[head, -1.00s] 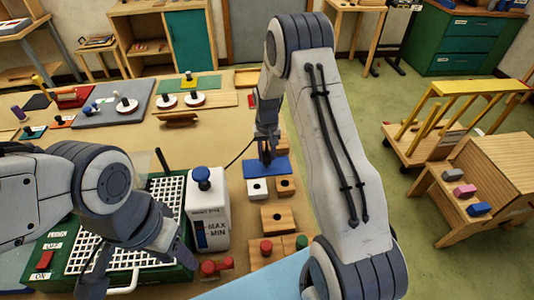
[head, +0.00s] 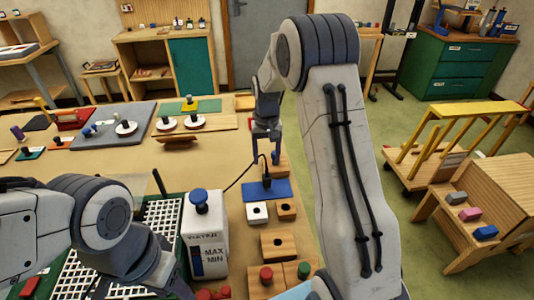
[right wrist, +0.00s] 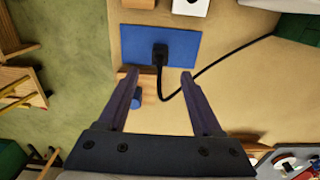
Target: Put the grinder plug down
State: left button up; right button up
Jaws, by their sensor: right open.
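The black grinder plug (head: 267,182) stands on the blue mat (head: 280,189). In the right wrist view the plug (right wrist: 160,54) is on the blue mat (right wrist: 190,46), with its black cord (right wrist: 220,68) curving away to the right. My right gripper (head: 266,158) is open and empty above the plug. In the right wrist view the plug lies just beyond the two spread fingertips (right wrist: 159,76), clear of both.
The blocks lie in front of the mat. Discs and boards lie farther back. Open table is left of the mat.

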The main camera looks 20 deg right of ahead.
jog(key=s+a+r+n, duration=0.3)
jog(key=s+a+r, duration=0.1)
jog(key=s+a, duration=0.4)
jog(key=s+a+r+n, duration=0.2)
jog(key=s+a+r, duration=0.35)
jog(key=a, duration=0.35)
jog(key=s+a+f+n, duration=0.1)
jog(key=s+a+n, duration=0.1)
jog(key=s, duration=0.7)
jog(key=s+a+n+y, duration=0.1)
jog(key=s+a+n, duration=0.1)
jog(key=s, duration=0.7)
jog(key=shift+s+f+n, duration=0.3)
jog(key=shift+f+n, duration=0.05)
jog(key=shift+n, duration=0.45)
